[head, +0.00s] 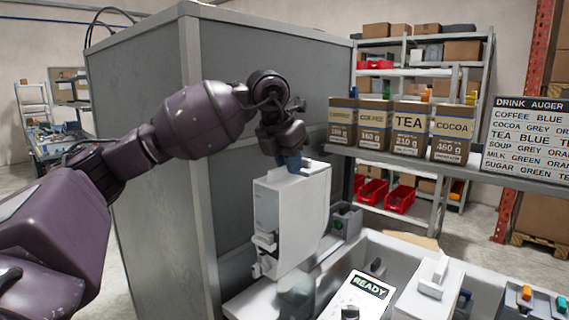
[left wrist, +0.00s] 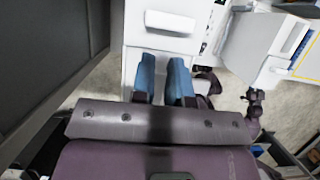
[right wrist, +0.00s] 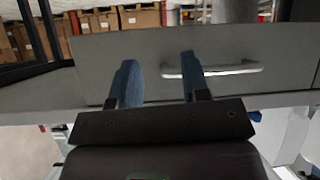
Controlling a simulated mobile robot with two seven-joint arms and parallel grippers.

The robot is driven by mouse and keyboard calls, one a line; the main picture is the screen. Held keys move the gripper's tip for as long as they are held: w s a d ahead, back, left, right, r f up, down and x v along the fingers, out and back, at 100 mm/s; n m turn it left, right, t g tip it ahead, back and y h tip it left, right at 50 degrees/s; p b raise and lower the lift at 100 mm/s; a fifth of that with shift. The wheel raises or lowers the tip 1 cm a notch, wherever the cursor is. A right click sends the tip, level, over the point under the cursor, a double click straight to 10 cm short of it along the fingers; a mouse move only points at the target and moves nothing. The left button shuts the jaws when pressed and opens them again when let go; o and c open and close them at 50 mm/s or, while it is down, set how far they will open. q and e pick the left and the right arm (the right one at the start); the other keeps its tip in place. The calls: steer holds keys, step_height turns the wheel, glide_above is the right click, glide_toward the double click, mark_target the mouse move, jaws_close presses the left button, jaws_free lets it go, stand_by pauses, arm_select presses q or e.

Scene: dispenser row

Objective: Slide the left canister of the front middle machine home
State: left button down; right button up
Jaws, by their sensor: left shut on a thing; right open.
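My left gripper (head: 291,163) is at the top of a tall white canister (head: 300,205) and shut on it by its blue fingers, which also show in the left wrist view (left wrist: 165,85). The canister stands upright at the left end of the open white machine (head: 250,298); I cannot tell how its lower end meets the machine. The machine's READY display (head: 368,286) is right of and below the canister. My right gripper (right wrist: 158,80) is open and empty, seen only in the right wrist view.
A tall grey cabinet (head: 140,130) stands close behind my left arm. Another white container with a raised handle (head: 430,285) is at the right. Behind is a shelf with a TEA box (head: 409,128). A grey panel with a metal handle (right wrist: 235,69) lies beyond my right fingers.

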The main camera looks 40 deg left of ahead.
mark_target(305, 164)
arm_select(q)
steer(key=shift+w, duration=0.5)
steer(key=shift+w+d, duration=0.1)
steer(key=shift+w, duration=1.35)
steer(key=shift+f, duration=0.1)
steer(key=shift+w+f, duration=0.25)
steer(key=shift+f, duration=0.05)
steer(key=shift+w+d+f, duration=0.1)
steer(key=shift+w+f, duration=0.35)
